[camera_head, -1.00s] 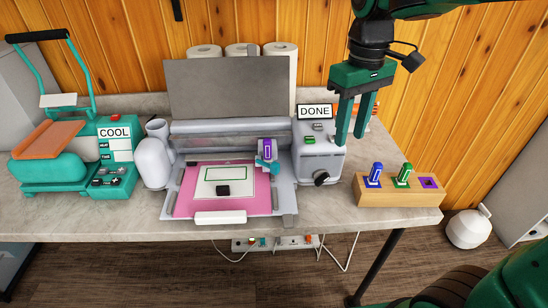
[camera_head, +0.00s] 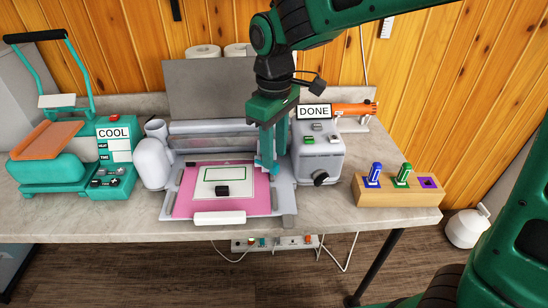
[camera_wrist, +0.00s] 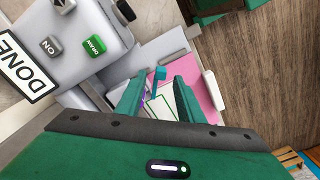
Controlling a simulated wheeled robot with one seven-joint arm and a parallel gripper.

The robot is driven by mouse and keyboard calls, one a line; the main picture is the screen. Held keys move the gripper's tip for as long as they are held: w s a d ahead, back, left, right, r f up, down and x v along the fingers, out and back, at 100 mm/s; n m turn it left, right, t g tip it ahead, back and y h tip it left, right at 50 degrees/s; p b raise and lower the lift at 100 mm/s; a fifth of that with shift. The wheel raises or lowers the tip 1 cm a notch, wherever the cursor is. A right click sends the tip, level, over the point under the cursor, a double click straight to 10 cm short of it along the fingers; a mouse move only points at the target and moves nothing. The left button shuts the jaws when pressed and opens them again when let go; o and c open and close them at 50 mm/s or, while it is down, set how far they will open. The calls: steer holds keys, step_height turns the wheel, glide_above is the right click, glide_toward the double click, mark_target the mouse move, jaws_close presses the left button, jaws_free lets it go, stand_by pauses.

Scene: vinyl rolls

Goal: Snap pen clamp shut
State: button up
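The pen clamp is on the plotter carriage, and its teal lever (camera_wrist: 159,73) stands up between my fingers in the wrist view. Part of a purple pen (camera_wrist: 143,101) shows beside the left finger. My gripper (camera_head: 270,160) points down over the carriage in the head view and hides most of the clamp and pen. In the wrist view my gripper (camera_wrist: 161,84) has its two fingers clearly apart, with nothing held. Whether a finger touches the lever cannot be told.
The plotter (camera_head: 289,206) carries a pink mat (camera_head: 183,203) with a white sheet. A control box (camera_head: 320,162) reading DONE stands close on the right. A wooden pen block (camera_head: 385,198) holds blue and green pens beside an empty purple slot. A teal heat press (camera_head: 60,172) stands left.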

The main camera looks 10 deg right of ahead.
steer(key=shift+f, duration=1.35)
jaws_close()
steer(key=shift+w+d, duration=0.15)
steer(key=shift+w+d+n, duration=0.25)
steer(key=shift+w+n, duration=0.25)
steer(key=shift+n, duration=0.65)
steer(key=shift+w+d+n, duration=0.2)
steer(key=shift+w+n, duration=0.3)
steer(key=shift+n, duration=0.7)
steer(key=shift+w+d+n, duration=0.25)
steer(key=shift+w+n, duration=0.25)
steer(key=shift+n, duration=0.65)
jaws_free()
